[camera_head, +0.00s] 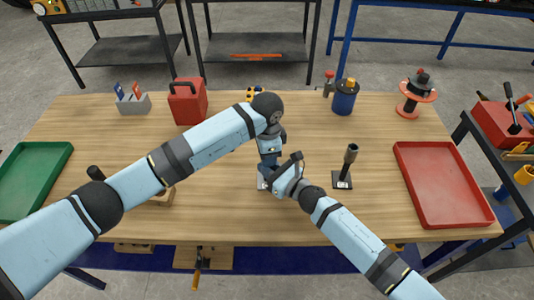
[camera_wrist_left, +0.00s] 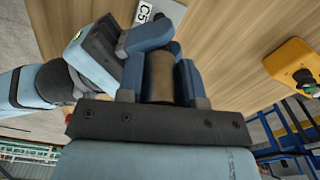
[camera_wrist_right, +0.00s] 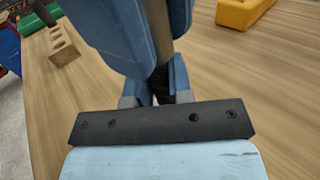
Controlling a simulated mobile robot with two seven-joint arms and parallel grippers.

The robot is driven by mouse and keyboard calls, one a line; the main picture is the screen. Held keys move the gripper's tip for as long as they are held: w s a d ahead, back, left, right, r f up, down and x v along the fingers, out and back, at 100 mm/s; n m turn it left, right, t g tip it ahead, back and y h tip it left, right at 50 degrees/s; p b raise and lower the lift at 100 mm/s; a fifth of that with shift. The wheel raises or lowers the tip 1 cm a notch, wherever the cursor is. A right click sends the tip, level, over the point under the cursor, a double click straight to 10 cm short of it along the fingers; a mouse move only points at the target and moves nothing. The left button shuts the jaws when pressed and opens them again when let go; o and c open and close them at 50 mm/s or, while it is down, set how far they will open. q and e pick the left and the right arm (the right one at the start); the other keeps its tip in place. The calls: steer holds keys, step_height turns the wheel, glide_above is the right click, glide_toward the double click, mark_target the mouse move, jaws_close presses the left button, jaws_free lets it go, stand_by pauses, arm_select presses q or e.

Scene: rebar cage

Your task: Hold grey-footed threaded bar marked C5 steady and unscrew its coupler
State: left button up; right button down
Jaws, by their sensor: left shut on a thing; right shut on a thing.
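The threaded bar marked C5 stands near the middle of the table, mostly hidden by my grippers. Its label (camera_wrist_left: 143,13) shows in the left wrist view, and a pale part of its foot (camera_head: 262,184) shows in the head view. My left gripper (camera_head: 270,158) comes from above and is shut on the brownish coupler (camera_wrist_left: 159,76), with a finger on each side. My right gripper (camera_head: 268,177) is lower and shut on the bar; in the right wrist view a dark bit of the bar (camera_wrist_right: 161,92) shows between its fingers. The thread is hidden.
Another bar with a coupler (camera_head: 348,162) stands on a dark foot just right of my right gripper. A red tray (camera_head: 444,226) lies right, a green tray (camera_head: 18,216) left. A red box (camera_head: 187,106), a blue canister (camera_head: 345,100) and a yellow block (camera_wrist_left: 292,66) stand behind.

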arm_select(q)
steer(key=n, duration=0.3)
steer(key=o, duration=1)
steer(key=shift+r, duration=0.1)
